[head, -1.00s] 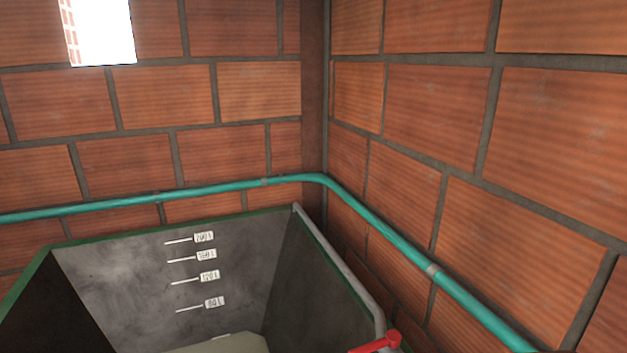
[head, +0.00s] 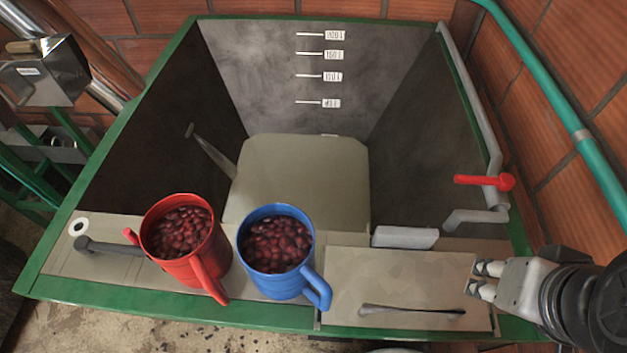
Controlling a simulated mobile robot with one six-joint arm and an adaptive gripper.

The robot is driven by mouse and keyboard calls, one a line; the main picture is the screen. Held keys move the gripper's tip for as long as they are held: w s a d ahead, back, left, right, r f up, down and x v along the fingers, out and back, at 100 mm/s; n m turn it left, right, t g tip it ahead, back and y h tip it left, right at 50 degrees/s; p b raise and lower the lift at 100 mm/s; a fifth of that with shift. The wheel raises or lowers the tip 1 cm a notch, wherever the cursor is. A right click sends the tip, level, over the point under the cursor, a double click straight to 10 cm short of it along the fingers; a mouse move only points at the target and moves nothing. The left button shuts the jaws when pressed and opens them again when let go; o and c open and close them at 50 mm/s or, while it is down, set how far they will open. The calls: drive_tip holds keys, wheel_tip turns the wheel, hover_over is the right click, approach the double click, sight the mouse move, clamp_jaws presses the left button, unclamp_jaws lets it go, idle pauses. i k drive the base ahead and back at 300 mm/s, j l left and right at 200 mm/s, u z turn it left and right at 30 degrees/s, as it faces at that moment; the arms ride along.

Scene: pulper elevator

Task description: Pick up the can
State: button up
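Two can-like vessels with handles, both full of dark red cherries, stand upright on the tank's front ledge. The red can (head: 180,262) is on the left, with a handle at its lower right. The blue can (head: 275,282) stands to its right, with its handle also at lower right. My gripper (head: 476,278) is at the right, over the right end of the ledge and well to the right of the blue can. Its two fingers point left with a gap between them, and nothing is held.
The green-rimmed tank (head: 455,85) has volume marks inside. A red valve handle (head: 485,181) and grey pipe are above my gripper. A flat panel (head: 400,277) with a thin dark handle lies between the blue can and my gripper. A metal machine (head: 45,70) is at upper left.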

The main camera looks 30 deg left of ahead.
sight(276, 243)
drive_tip(key=k+j+u, duration=0.1)
drive_tip(key=u, duration=0.3)
drive_tip(key=k+j+u, duration=0.15)
drive_tip(key=u, duration=0.25)
drive_tip(key=k+j+u, duration=0.15)
drive_tip(key=u, duration=0.25)
drive_tip(key=j+z, duration=0.25)
drive_tip(key=j, duration=0.15)
drive_tip(key=j+z, duration=0.25)
drive_tip(key=j, duration=0.15)
drive_tip(key=k+j+z, duration=0.25)
drive_tip(key=j+z, duration=0.2)
drive_tip(key=j, duration=0.3)
drive_tip(key=k+j+z, duration=0.25)
drive_tip(key=j, duration=0.85)
drive_tip(key=i+z, duration=0.05)
